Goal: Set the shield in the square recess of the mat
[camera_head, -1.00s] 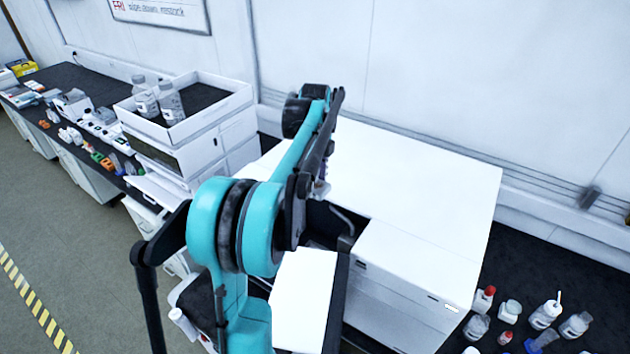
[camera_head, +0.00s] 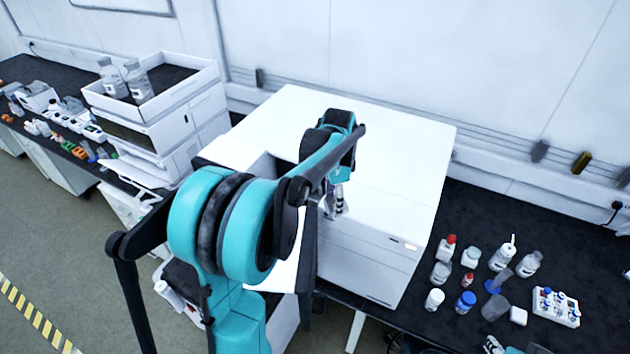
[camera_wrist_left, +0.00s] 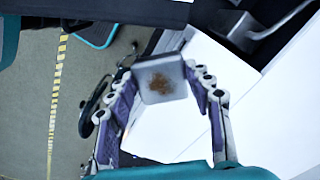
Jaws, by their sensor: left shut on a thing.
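My left gripper (camera_wrist_left: 160,84) is shut on a small grey square piece with rounded corners, which I take to be the shield (camera_wrist_left: 160,76). The piece has a brown, rough-looking patch on its face and sits between the two fingertips. In the head view my left gripper (camera_head: 335,205) hangs in front of the large white instrument, partly hidden by my own arm, and I cannot make out the shield there. I cannot pick out the mat or its square recess in either view.
The large white instrument (camera_head: 395,150) stands close beside my left arm. A white open door or panel (camera_wrist_left: 178,110) lies behind the gripper in the wrist view. Bottles (camera_head: 501,257) and a small vial rack (camera_head: 556,307) stand on the dark bench at the right. A stacked white unit (camera_head: 160,127) is at the left.

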